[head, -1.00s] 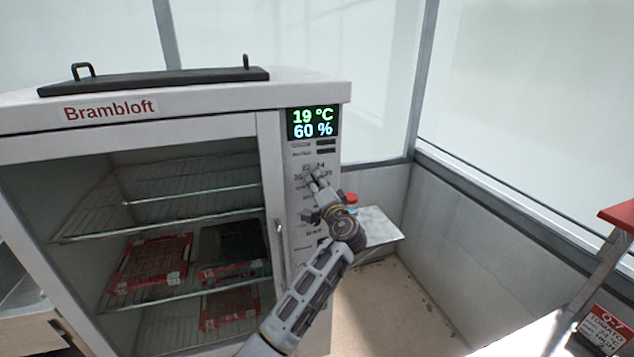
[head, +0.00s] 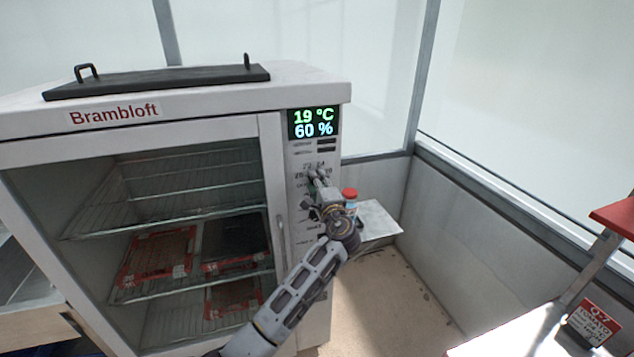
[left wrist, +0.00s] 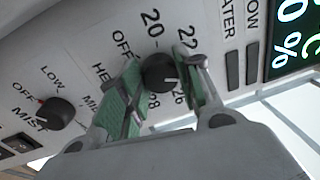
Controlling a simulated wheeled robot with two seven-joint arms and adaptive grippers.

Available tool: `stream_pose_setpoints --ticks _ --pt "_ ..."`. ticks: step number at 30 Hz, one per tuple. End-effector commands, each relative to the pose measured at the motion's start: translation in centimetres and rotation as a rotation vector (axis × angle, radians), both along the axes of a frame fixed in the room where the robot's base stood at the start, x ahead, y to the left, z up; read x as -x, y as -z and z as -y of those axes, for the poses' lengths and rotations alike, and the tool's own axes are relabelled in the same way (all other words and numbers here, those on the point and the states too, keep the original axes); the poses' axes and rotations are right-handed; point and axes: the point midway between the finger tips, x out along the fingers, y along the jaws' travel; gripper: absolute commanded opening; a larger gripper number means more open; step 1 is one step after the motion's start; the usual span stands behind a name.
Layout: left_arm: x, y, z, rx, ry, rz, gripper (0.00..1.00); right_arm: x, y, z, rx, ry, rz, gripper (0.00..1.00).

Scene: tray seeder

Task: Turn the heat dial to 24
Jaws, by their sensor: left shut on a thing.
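The heat dial (left wrist: 158,72) is a round black knob with a white pointer mark, on the cabinet's pale control panel (head: 300,228). In the left wrist view, my left gripper (left wrist: 157,66) has its green-padded fingers on either side of the knob, shut on it. The pointer faces right in that view, toward the right finger. The numbers 20, 22, 26 and 28 show around the dial; 24 is hidden there behind that finger. In the head view, the gripper (head: 317,180) covers the dial. The display (head: 313,123) reads 19 °C and 60 %. My right gripper is out of view.
A mist dial (left wrist: 55,112) sits beside the heat dial. The cabinet door (head: 277,190) is left of my arm, with trays on wire racks behind it. A red-capped bottle (head: 350,194) stands on a small side shelf (head: 380,222) just right of my wrist.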

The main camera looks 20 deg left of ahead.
Motion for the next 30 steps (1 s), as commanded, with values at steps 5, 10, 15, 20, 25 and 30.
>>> stream_pose_setpoints --ticks 5,10,15,20,25,30 --pt "0.0 0.1 0.1 0.0 0.003 0.0 0.11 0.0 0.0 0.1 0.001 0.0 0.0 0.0" --pt "0.0 0.1 0.1 0.001 0.003 0.0 0.49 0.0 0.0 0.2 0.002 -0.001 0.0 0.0" --pt "0.0 0.1 0.1 0.001 0.002 0.0 0.57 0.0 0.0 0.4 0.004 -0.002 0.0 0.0" --pt "0.0 0.0 0.0 0.001 0.001 0.0 0.57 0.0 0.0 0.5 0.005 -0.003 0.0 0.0" --pt "0.2 0.1 0.2 0.001 0.001 0.0 0.57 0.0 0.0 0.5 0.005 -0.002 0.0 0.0" --pt "1.0 0.2 0.8 0.001 0.003 0.0 0.57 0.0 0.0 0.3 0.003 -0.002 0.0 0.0"
